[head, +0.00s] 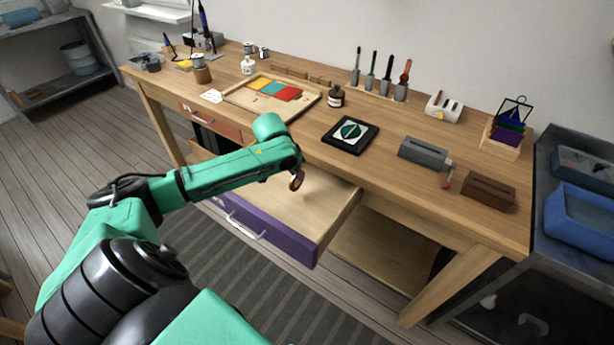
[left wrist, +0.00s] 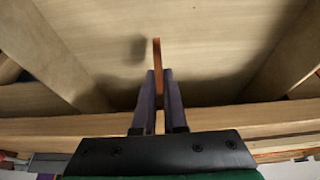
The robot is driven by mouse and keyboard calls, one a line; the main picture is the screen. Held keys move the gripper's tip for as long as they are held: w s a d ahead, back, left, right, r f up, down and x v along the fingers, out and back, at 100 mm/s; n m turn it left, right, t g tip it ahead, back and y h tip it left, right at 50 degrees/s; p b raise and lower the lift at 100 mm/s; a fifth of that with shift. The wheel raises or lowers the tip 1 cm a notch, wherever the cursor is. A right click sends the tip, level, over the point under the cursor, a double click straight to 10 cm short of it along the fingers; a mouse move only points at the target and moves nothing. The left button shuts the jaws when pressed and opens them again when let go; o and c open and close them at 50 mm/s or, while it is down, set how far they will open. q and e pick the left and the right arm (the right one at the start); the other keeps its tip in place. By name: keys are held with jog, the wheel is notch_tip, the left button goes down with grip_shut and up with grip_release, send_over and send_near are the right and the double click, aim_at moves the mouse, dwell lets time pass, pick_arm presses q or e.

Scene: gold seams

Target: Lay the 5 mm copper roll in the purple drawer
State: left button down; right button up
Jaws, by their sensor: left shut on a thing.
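The copper roll (head: 296,181) is a small copper-coloured ring, seen at the end of my left arm in the head view. It shows edge-on as a thin upright orange strip in the left wrist view (left wrist: 157,54). My left gripper (left wrist: 157,78) is shut on it; in the head view the fingers are mostly hidden by the wrist. The purple drawer (head: 262,229) is pulled open below the bench top, and its pale wooden floor (head: 319,203) looks bare where visible. The gripper and roll are over the open drawer; their exact height cannot be told. My right gripper is out of view.
The workbench (head: 300,125) rises behind the drawer, its front edge close to my left wrist. A wooden tray (head: 238,97) with coloured sheets, a brown bottle (head: 336,96) and a black framed piece (head: 349,134) stand on top. An orange-red drawer (head: 212,123) is further left.

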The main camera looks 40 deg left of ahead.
pick_arm(q)
jog(key=w+f, duration=0.2)
jog(key=w, duration=0.1)
jog(key=w+f, duration=0.1)
jog(key=w, duration=0.1)
jog(key=shift+w+f, duration=0.2)
jog(key=shift+s, duration=0.1)
jog(key=c, duration=1)
grip_release()
jog(key=shift+f, duration=0.1)
jog(key=v, duration=1.2)
